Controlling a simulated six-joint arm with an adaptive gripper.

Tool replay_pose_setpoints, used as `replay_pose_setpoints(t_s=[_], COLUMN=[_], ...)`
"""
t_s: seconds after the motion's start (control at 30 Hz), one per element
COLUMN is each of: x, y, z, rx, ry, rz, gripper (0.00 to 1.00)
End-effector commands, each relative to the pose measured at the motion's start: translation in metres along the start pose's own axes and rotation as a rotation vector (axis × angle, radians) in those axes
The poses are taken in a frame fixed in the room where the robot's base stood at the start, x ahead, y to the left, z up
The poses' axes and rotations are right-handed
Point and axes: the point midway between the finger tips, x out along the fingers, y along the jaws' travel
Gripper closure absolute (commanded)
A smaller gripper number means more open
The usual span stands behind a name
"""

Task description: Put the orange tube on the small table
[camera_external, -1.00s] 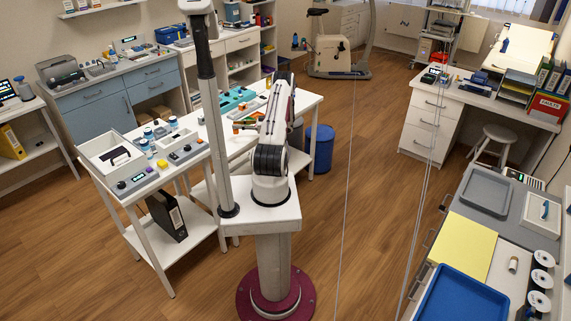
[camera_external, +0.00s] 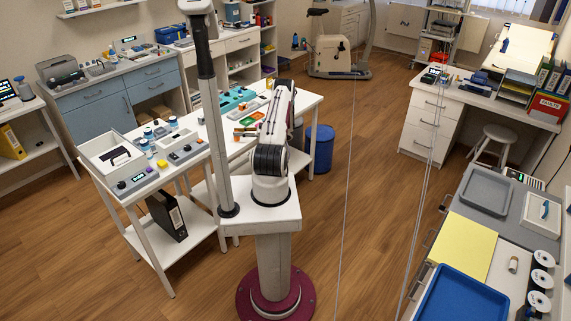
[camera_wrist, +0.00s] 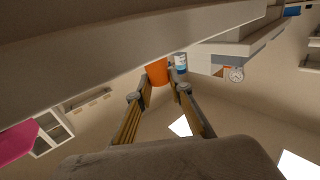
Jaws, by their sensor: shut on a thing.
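In the wrist view, the orange tube (camera_wrist: 157,71) is between the tips of my gripper (camera_wrist: 159,91). My gripper is shut on it. One end of the tube is cut off from sight by the large grey surface across the top. In the external view my arm hides the gripper, and I cannot make out the tube with certainty. A white table with a lower shelf (camera_external: 196,240) stands left of my base. I cannot tell for sure whether it is the small table.
A white box (camera_external: 105,150), small jars and grey devices crowd the left tabletop. Green and orange trays (camera_external: 251,118) lie behind my arm. A blue bin (camera_external: 320,150) stands on the floor to its right. In the wrist view, a blue-and-white container (camera_wrist: 180,63) is beside the tube.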

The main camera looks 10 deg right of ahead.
Motion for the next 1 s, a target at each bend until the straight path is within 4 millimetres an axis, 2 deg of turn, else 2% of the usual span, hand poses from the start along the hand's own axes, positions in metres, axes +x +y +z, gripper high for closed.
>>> replay_pose_setpoints(t_s=[0.1,0.13,0.17,0.2,0.67,1.0], x=[0.0,0.0,0.0,0.0,-0.003,-0.034], y=[0.0,0.0,0.0,0.0,0.0,-0.001], z=[0.003,0.002,0.002,0.002,0.003,0.002], rx=[0.001,0.0,0.0,0.0,0.0,0.0], ry=[0.0,0.0,0.0,0.0,0.0,0.0], rz=[0.0,0.0,0.0,0.0,0.001,0.003], gripper=[0.95,0.72,0.64,0.63,0.63,0.63])
